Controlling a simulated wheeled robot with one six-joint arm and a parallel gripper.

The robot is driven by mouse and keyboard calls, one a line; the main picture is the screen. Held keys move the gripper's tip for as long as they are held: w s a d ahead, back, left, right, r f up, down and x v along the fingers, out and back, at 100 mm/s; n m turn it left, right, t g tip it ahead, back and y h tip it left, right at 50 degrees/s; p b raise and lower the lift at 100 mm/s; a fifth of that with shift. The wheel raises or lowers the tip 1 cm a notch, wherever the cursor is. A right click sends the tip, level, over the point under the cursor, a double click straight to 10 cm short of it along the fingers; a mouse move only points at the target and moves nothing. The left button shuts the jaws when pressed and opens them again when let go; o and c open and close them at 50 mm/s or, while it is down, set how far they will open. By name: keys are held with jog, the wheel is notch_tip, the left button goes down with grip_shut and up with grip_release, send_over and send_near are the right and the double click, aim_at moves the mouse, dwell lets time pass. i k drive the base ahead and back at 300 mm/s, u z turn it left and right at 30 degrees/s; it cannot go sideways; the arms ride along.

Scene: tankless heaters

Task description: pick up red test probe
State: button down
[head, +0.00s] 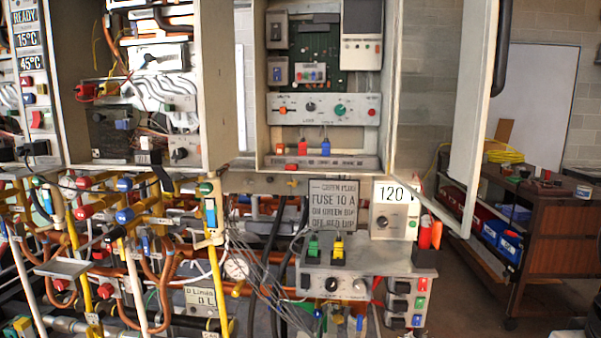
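A red, upright, handle-like object (425,234), which looks like the red test probe, stands at the right end of the grey control box. An orange one (437,235) stands close beside it on the right. Their lower ends go down into or behind a dark holder (424,258), so their tips are hidden. My gripper is not in view.
The grey control box (350,262) carries green and yellow plugs. A white box marked 120 (394,208) stands just left of the probe. An open cabinet door (470,120) hangs above right. Pipes and valves crowd the left. A brown cart (560,240) stands at right.

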aim_at(426, 234)
jog(key=k, duration=0.55)
jog(key=z, duration=0.85)
jog(key=i, duration=1.6)
jog(key=u, duration=0.85)
